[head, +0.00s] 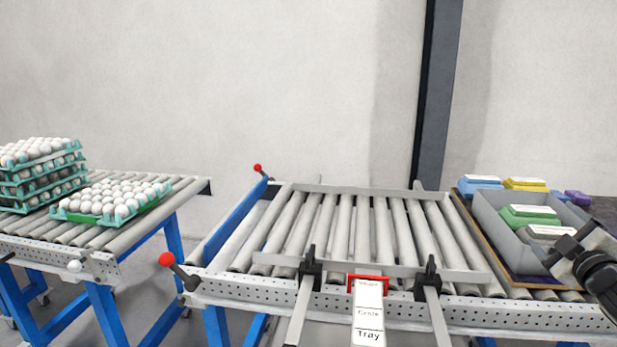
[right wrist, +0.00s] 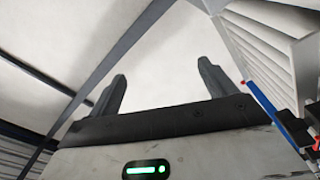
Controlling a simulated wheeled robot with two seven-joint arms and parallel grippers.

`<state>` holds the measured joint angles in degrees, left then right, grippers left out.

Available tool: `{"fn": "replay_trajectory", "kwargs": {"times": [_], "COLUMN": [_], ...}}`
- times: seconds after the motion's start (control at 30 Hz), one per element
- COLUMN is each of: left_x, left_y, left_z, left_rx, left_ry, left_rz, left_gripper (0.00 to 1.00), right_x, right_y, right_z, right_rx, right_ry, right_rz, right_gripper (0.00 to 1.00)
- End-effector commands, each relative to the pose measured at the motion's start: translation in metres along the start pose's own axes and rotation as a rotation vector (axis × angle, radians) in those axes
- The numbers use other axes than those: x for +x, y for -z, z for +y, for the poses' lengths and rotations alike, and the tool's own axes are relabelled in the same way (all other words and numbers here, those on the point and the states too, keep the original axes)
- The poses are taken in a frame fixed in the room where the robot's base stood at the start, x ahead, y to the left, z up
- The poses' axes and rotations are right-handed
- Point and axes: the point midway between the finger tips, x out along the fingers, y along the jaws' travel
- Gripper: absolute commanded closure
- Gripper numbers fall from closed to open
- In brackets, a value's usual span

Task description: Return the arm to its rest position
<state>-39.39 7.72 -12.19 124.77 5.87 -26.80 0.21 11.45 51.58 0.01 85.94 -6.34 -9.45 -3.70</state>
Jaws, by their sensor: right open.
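My right gripper (head: 562,250) shows at the right edge of the head view, beside the grey bin and in front of its right end. In the right wrist view my right gripper (right wrist: 160,90) has its two dark fingers wide apart with nothing between them. Behind the fingers that view shows pale wall or ceiling and dark beams. My left gripper is not in view. A stack of teal egg trays (head: 45,178) with white eggs stands on the left conveyor, and a single egg tray (head: 112,202) lies to its right.
The middle roller conveyor (head: 350,225) is empty, with a labelled sign (head: 368,312) at its front. A grey bin (head: 491,220) at the right holds green and grey boxes. Blue and yellow boxes (head: 524,184) stand behind it. A gap separates the left and middle conveyors.

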Motion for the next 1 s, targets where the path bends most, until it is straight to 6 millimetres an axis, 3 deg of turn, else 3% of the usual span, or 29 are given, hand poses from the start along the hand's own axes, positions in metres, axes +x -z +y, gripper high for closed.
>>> {"fn": "replay_trajectory", "kwargs": {"times": [0.17,0.47,0.57,0.67,0.8,0.9,1.0], "left_x": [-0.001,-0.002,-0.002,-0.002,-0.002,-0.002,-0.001], "left_y": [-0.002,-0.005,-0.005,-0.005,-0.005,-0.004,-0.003], "left_z": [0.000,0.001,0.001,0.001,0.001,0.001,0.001], "left_rx": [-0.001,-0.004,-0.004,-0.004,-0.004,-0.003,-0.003], "left_ry": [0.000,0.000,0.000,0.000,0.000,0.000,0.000], "left_rz": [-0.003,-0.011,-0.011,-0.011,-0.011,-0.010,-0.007], "left_gripper": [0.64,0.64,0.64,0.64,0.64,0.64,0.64], "right_x": [-0.009,-0.062,-0.095,-0.140,-0.215,-0.268,-0.311], "right_y": [-0.053,-0.021,-0.003,0.022,0.066,0.100,0.130], "right_z": [-0.022,-0.159,-0.211,-0.266,-0.327,-0.353,-0.365], "right_rx": [0.276,0.368,0.420,0.497,0.638,0.753,0.863], "right_ry": [0.077,0.292,0.381,0.480,0.610,0.680,0.726], "right_rz": [-0.301,-0.277,-0.270,-0.266,-0.272,-0.286,-0.308], "right_gripper": [0.16,0.16,0.16,0.16,0.16,0.16,0.16]}}
